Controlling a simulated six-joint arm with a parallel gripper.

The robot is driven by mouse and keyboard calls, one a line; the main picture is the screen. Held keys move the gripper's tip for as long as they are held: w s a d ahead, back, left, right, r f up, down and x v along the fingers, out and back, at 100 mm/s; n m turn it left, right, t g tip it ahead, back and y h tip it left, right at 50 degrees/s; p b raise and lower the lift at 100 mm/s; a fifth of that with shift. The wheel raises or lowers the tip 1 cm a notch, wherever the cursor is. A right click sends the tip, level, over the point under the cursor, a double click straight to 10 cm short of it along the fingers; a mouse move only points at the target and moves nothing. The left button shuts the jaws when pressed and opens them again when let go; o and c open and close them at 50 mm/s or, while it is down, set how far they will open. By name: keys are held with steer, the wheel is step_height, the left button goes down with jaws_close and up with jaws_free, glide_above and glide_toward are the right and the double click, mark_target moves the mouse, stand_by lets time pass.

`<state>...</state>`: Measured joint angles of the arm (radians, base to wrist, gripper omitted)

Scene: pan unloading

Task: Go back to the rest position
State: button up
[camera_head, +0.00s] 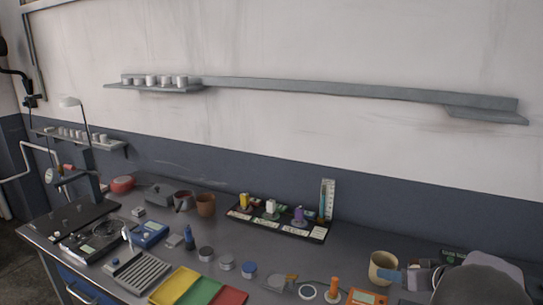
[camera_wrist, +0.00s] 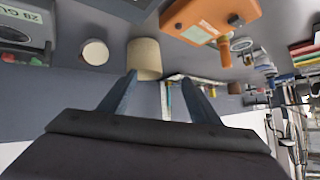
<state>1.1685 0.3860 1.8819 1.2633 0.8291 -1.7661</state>
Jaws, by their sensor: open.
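My gripper (camera_wrist: 160,85) is open, with its two dark fingers apart in the wrist view and nothing seen between them. In the head view my arm reaches in at the lower right, over the right part of the bench. A beige cup (camera_wrist: 145,58) lies just beyond the fingertips in the wrist picture. It also stands at the right of the bench in the head view (camera_head: 381,262), close to the gripper's blue-grey parts. I cannot tell how far the fingers are from it.
An orange device (camera_head: 366,298) and an orange-handled tool (camera_head: 334,285) stand near the cup. Yellow (camera_head: 174,285), green (camera_head: 201,292) and red (camera_head: 230,297) trays lie at the front. A black rack (camera_head: 312,233) stands at the back, below a wall shelf (camera_head: 340,90).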

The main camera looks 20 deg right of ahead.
steer(key=w+a+g+y+p, duration=0.1)
steer(key=w+a+g+y, duration=0.15)
steer(key=a, duration=0.65)
steer(key=w+a+g+y+p, duration=0.1)
steer(key=w+a, duration=0.2)
steer(key=a, duration=0.5)
steer(key=s+a+n+g+p, duration=0.1)
steer(key=s+a+g+p, duration=0.25)
steer(key=a, duration=1.65)
steer(key=s+f+n+g+h+b, duration=0.1)
steer(key=s+f+b, duration=0.1)
steer(key=s+f, duration=0.2)
steer(key=s+a+f+n+g+h+b, duration=0.1)
steer(key=s+f, duration=0.4)
steer(key=s, duration=0.6)
steer(key=shift+s+a+g+b, duration=0.3)
steer(key=shift+g+b, duration=0.5)
steer(key=shift+b, duration=0.25)
steer(key=shift+h, duration=0.25)
steer(key=shift+c, duration=1.2)
